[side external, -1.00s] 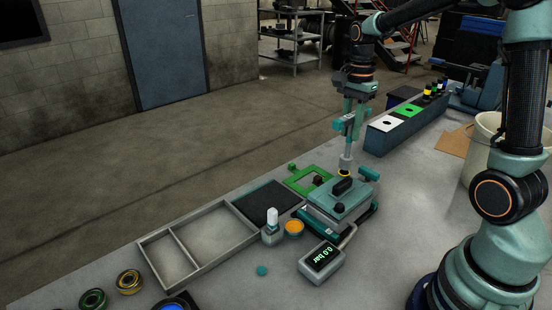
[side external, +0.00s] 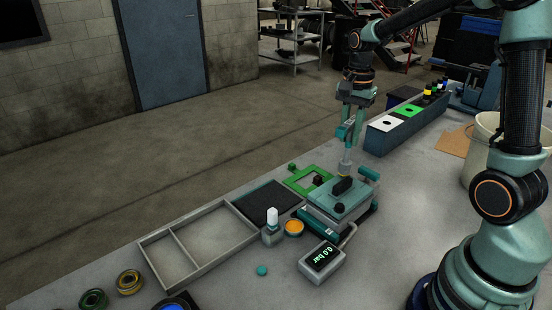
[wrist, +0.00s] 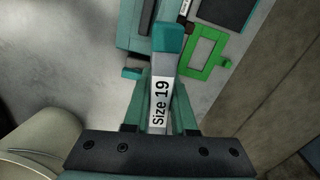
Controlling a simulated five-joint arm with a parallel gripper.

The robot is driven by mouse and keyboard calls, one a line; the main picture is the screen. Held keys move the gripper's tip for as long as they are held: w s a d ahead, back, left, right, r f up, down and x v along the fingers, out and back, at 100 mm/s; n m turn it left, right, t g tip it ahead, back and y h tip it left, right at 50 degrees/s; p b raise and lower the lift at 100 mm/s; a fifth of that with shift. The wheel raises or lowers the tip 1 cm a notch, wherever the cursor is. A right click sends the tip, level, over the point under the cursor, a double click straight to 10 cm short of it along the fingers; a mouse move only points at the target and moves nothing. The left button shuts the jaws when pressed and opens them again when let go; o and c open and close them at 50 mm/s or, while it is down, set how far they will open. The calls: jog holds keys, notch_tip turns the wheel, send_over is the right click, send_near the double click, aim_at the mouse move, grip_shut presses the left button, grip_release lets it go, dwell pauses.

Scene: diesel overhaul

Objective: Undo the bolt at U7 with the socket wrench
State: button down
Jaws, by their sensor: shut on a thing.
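My gripper (side external: 348,122) is shut on the socket wrench (side external: 345,153), which hangs almost upright with its socket end down. In the wrist view the wrench's grey bar (wrist: 163,85) reads "Size 19" and has a teal end. The socket end meets the far edge of the teal-lidded unit (side external: 322,199) on the bench. The bolt under the socket is hidden, and I cannot tell whether the socket is fully seated. A black handle and a dark knob (side external: 340,208) stand on the lid. No U7 label is legible.
A green frame (side external: 301,180) and a dark mat (side external: 262,203) lie left of the unit. A display box (side external: 322,262) reading 0.0 bar sits in front. A divided tray (side external: 196,262), an orange-filled cup (side external: 294,228) and a bottle stand nearby. A bucket (side external: 484,150) stands right.

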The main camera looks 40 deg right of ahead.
aim_at(352, 120)
jog(key=n, duration=0.3)
jog(key=shift+n, duration=0.4)
jog(key=n, duration=0.4)
jog(key=shift+n, duration=0.4)
jog(key=n, duration=0.3)
jog(key=shift+n, duration=0.3)
jog(key=n, duration=0.4)
jog(key=shift+r, duration=0.15)
dwell(0.4)
jog(key=shift+r, duration=1.7)
